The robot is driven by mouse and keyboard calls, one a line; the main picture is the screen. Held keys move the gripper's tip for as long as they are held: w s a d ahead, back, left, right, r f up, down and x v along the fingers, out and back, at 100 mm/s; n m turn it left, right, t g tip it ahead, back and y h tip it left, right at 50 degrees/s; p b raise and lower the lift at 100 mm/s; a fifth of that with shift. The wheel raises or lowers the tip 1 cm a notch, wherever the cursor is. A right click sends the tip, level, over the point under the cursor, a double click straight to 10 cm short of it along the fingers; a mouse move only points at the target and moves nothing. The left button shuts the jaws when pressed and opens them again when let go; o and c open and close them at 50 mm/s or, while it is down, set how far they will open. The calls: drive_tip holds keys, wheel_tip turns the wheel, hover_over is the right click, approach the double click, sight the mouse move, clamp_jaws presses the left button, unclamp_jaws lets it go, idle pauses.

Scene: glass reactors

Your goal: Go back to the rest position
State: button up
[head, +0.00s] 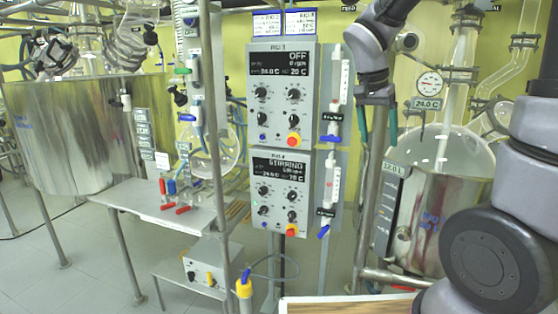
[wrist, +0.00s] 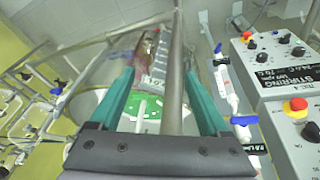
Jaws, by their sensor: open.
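My gripper (head: 378,124) hangs at the upper right in the head view, with its teal fingers pointing down and apart. It is open, and I see nothing held in it. In the wrist view my gripper (wrist: 160,75) shows two teal fingers, and a metal post (wrist: 174,70) appears between them. I cannot tell how far the post is from the fingers. In the head view the gripper is to the right of the control boxes and in front of the right reactor area.
Two control boxes, the upper reading OFF (head: 280,95) and the lower reading STIRRING (head: 278,192), stand mid-picture. White valves with blue handles (head: 331,139) are beside them. A steel reactor vessel (head: 70,130) is left, another (head: 440,200) right. A small table (head: 130,193) stands left of centre.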

drive_tip(key=s+r+n+t+y, duration=0.4)
drive_tip(key=s+r, duration=0.5)
drive_tip(key=s, duration=0.3)
drive_tip(key=shift+d+t+y, duration=0.2)
drive_tip(key=shift+t+y, duration=0.3)
drive_tip(key=shift+t, duration=0.2)
drive_tip(key=shift+s, duration=0.1)
idle(0.4)
